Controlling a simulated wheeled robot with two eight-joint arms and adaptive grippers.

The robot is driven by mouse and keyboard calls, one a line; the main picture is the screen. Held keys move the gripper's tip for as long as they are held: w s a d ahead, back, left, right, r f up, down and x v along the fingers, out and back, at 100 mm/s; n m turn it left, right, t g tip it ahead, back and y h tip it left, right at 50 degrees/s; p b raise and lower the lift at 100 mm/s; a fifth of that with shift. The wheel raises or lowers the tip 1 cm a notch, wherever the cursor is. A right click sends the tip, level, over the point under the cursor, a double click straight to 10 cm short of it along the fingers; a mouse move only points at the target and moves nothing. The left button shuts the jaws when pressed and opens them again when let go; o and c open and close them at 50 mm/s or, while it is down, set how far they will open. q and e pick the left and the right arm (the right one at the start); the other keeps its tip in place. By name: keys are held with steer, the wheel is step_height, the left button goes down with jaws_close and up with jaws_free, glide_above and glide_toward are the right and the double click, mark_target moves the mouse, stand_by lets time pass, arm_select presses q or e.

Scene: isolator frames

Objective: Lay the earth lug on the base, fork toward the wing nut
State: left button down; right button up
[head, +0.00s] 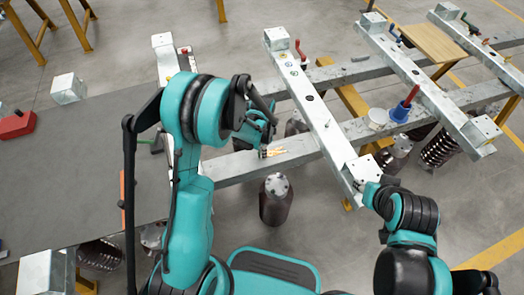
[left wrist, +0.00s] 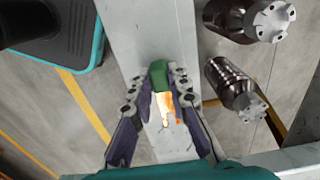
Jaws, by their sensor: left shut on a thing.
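My left gripper (head: 268,150) is shut on the earth lug (left wrist: 166,107), just above a grey cross beam (head: 233,167). In the left wrist view the gripper's fingertips (left wrist: 158,78) close on the lug's green sleeve (left wrist: 159,76). The bright copper-coloured part shows between the fingers and also in the head view (head: 276,152). The nearest long pale isolator base (head: 315,112) lies to the right of the left gripper, apart from the lug. A small upright stud stands on it; I cannot tell whether it is the wing nut. My right gripper (head: 362,187) is at that base's near end, its fingers too small to read.
Two more pale bases (head: 425,95) lie to the right, with a blue funnel-like piece (head: 400,112) and a wooden board (head: 432,43). A grey table (head: 70,150) with a red box (head: 17,125) is at left.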

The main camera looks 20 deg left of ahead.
arm_select(q)
step_height(320, 180, up, 10)
steer(key=p, duration=0.6)
stand_by(0.6)
